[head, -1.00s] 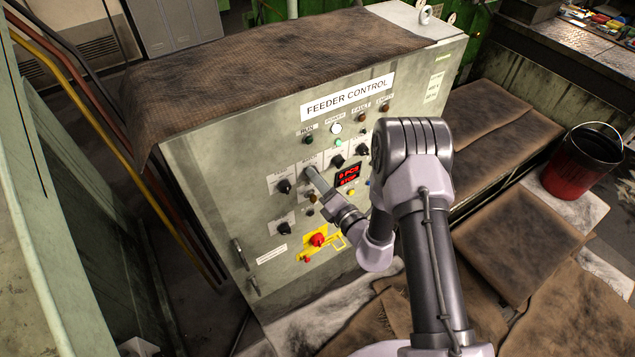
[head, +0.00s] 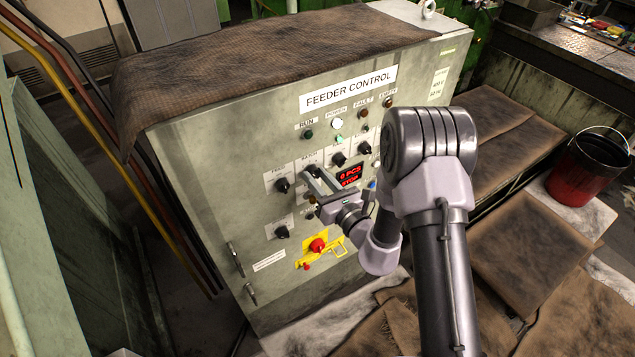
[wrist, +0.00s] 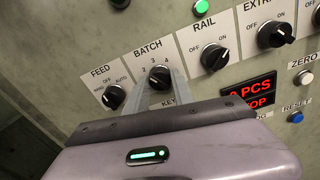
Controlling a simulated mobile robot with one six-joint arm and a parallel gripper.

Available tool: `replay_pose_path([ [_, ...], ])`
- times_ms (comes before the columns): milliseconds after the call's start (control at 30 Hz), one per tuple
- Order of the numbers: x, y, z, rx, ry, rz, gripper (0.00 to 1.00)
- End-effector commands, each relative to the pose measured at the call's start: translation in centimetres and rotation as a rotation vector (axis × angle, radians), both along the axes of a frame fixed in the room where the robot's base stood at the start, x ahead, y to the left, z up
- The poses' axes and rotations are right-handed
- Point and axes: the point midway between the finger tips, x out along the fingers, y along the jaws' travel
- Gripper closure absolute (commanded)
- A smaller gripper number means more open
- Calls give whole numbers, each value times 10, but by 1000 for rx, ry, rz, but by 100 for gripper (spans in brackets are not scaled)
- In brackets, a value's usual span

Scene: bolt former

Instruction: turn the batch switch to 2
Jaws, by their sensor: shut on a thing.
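The batch switch (wrist: 160,77) is a black rotary knob under the BATCH label in the wrist view, with 2, 3 and 4 printed around it. I cannot tell clearly which number its pointer faces. My gripper (head: 311,172) reaches the panel in the head view, and its two fingers are shut on the knob from either side. Fingers and gripper body hide part of the knob and the label below it. The red display (head: 350,175) reads PCS over STOP; its leading digit is hard to read.
The feed knob (wrist: 113,97) is close on the left, the rail knob (wrist: 214,57) on the right. A red emergency button (head: 317,245) on a yellow plate sits below my gripper. A red bucket (head: 588,166) stands far right, away from the panel.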

Motion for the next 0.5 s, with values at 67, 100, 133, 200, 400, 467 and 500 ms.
replay_pose_path([
  [67, 0, 0, -2, -34, -24, 0, 100],
  [100, 0, 0, -2, -52, -37, 0, 100],
  [133, 0, 0, -2, -64, -44, 0, 100],
  [200, 0, 0, -1, -90, -61, 1, 100],
  [400, 0, 0, -1, -138, -93, 0, 100],
  [467, 0, 0, 0, -145, -98, 0, 100],
  [500, 0, 0, 0, -148, -100, 0, 100],
])
